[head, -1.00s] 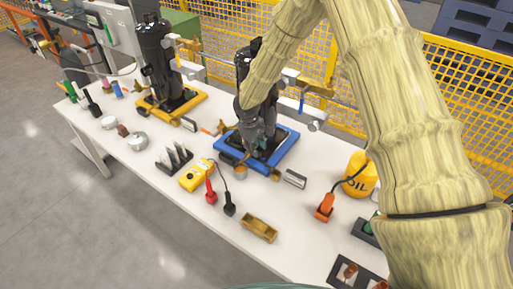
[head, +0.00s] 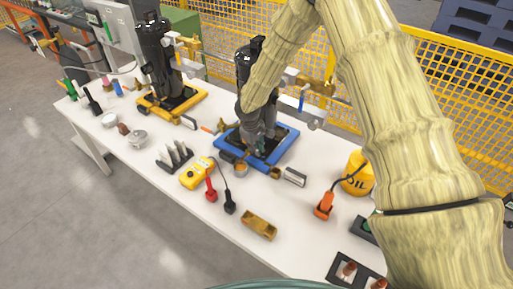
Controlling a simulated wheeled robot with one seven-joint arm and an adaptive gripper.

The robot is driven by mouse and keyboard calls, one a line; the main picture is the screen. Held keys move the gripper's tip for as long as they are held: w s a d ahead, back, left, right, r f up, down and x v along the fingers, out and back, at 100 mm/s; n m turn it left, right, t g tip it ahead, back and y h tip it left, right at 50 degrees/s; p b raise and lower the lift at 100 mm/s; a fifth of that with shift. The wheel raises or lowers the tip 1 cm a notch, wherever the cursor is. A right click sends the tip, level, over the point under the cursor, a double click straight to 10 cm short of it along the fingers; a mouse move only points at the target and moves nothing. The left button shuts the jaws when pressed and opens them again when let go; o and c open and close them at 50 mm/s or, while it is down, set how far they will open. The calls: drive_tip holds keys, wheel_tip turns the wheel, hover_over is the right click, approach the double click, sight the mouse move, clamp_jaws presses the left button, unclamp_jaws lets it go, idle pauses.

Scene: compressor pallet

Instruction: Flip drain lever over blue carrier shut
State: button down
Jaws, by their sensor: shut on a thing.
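The blue carrier (head: 288,151) sits on the white table and holds a black compressor (head: 243,59). My arm comes down in front of that compressor, and my grey gripper (head: 260,147) is low over the carrier's dark inside. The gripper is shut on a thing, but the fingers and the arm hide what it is. I cannot make out the drain lever for certain. A brass fitting (head: 222,124) shows at the carrier's left corner. A blue handle (head: 301,103) hangs from the pipework right of my arm.
A yellow carrier (head: 151,101) with another black compressor stands at the back left. A yellow meter (head: 197,172), a brass tray (head: 259,225), an orange tool (head: 324,205) and an oil can (head: 358,172) lie nearer. Yellow mesh fencing (head: 450,90) stands behind.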

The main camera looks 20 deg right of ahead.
drive_tip(key=shift+w+d+n, duration=0.15)
drive_tip(key=shift+d+n, duration=0.15)
drive_tip(key=shift+n, duration=0.5)
drive_tip(key=c, duration=1.5)
unclamp_jaws()
drive_tip(key=shift+r, duration=0.1)
wheel_tip(320, 180, up, 12)
drive_tip(key=s+a, duration=0.1)
drive_tip(key=shift+s+a+f, duration=0.2)
drive_tip(key=shift+s+a, duration=0.05)
drive_tip(key=shift+a, duration=0.15)
